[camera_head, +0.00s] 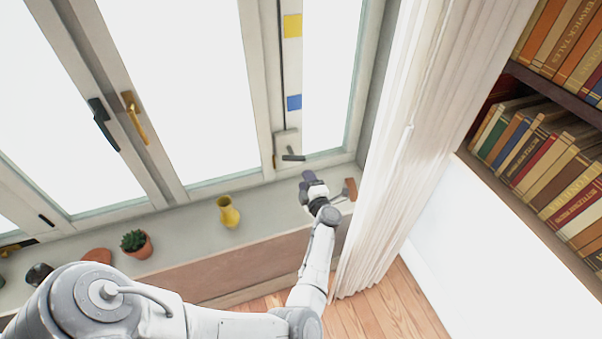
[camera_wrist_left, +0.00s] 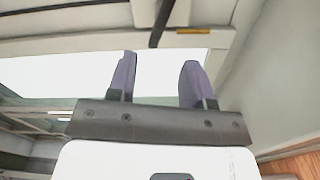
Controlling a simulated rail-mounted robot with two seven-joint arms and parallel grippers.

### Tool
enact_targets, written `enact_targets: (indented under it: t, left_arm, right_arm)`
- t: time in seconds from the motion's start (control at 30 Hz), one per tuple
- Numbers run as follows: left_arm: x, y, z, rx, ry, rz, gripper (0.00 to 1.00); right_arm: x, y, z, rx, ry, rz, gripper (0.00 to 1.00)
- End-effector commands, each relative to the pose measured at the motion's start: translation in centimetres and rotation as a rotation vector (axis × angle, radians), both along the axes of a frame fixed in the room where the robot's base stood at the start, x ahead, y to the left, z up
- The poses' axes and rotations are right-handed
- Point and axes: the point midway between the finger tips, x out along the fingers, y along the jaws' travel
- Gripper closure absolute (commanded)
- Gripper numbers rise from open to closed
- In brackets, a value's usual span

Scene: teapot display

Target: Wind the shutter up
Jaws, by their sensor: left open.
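A light grey winder box (camera_head: 287,142) with a dark crank handle (camera_head: 293,157) is mounted low on the window frame, under a pale strip (camera_head: 293,68) with a yellow mark and a blue mark. In the left wrist view the dark crank handle (camera_wrist_left: 161,22) hangs ahead of the fingertips. My left gripper (camera_head: 307,176) is just below and right of the handle, over the sill. In the wrist view its purple fingers (camera_wrist_left: 159,60) are apart with nothing between them. No shutter is clearly visible against the bright panes. My right gripper is out of view.
The sill (camera_head: 265,195) holds a yellow vase (camera_head: 228,211), a potted cactus (camera_head: 134,243) and a brown-handled tool (camera_head: 349,190) close to my left gripper. A pale curtain (camera_head: 405,130) hangs right of the gripper. Bookshelves (camera_head: 560,100) stand far right.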

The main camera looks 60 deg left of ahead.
Motion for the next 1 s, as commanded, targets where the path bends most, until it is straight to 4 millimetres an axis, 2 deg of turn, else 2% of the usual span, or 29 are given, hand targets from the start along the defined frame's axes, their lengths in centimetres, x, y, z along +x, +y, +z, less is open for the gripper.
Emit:
enact_targets:
  t: [0.03, 0.17, 0.3, 0.5, 0.6, 0.8, 1.0]
  left_arm:
    - [0.0, 0.1, -1.1, -0.021, -0.114, 0.009, 0.54]
    - [0.0, 0.3, -1.6, -0.107, -0.566, 0.032, 0.54]
    - [0.0, 0.2, -1.5, -0.221, -1.127, 0.039, 0.54]
    - [-0.3, -0.5, -1.4, -0.396, -1.896, 0.023, 0.54]
    - [-0.5, -1.0, -1.2, -0.484, -2.222, 0.010, 0.54]
    - [-0.8, -1.9, -0.7, -0.633, -2.683, -0.008, 0.54]
    - [-0.9, -2.2, -0.2, -0.706, -2.883, -0.013, 0.54]
  right_arm:
    - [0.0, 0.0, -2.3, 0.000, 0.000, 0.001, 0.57]
    - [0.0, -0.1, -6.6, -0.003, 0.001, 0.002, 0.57]
    - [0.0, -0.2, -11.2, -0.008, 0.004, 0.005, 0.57]
    - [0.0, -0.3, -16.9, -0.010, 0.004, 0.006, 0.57]
    - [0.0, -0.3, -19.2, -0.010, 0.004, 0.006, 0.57]
    - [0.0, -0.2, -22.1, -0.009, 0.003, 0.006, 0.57]
    - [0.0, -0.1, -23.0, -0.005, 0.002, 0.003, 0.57]
